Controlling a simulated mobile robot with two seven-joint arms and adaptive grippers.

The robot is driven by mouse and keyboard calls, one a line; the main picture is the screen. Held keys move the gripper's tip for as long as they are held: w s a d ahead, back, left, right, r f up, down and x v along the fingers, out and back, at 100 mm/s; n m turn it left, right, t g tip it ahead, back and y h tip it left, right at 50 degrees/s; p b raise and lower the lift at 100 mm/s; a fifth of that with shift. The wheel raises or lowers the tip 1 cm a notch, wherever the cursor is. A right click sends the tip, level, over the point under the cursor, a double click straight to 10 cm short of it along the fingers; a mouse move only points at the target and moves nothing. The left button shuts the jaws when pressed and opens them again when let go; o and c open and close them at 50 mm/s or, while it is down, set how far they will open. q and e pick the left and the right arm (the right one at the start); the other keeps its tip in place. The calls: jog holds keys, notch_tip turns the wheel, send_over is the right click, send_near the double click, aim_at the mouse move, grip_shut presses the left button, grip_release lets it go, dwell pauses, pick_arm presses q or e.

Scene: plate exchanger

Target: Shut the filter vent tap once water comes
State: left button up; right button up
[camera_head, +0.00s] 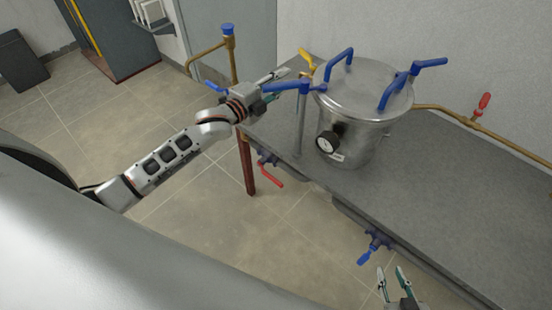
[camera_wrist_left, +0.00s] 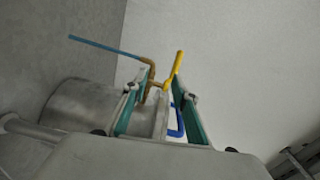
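The filter (camera_head: 345,140) is a shiny steel pot with a lid, blue handles and a dial gauge (camera_head: 327,142) on its front. A yellow tap lever (camera_head: 307,58) shows behind it at upper left, partly hidden. In the left wrist view the yellow lever (camera_wrist_left: 176,64) rises from a brass pipe (camera_wrist_left: 150,72). My left gripper (camera_head: 281,86) is open left of the filter. In the left wrist view its fingers (camera_wrist_left: 160,94) are apart, with the lever beyond and between the tips. I cannot tell any contact. No water is visible. My right gripper (camera_head: 391,284) is open and empty at the bottom.
The filter stands on a grey bench (camera_head: 440,210). A blue lever (camera_head: 290,87) on a post lies close to my left gripper. Red-handled (camera_head: 270,175) and blue-handled (camera_head: 367,252) valves hang at the front edge. A brass pipe with a red lever (camera_head: 484,102) runs right.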

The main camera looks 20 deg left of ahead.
pick_arm(q)
jog(key=s+d+f+n+g+y+b, duration=0.1)
jog(key=s+d+f+n, duration=0.3)
jog(key=s+f, duration=1)
jog(key=shift+f+n+g+b, duration=0.65)
jog(key=shift+f+n+g, duration=0.15)
jog(key=shift+f+n, duration=1.1)
jog(key=shift+f, duration=0.1)
jog(key=shift+c, duration=0.4)
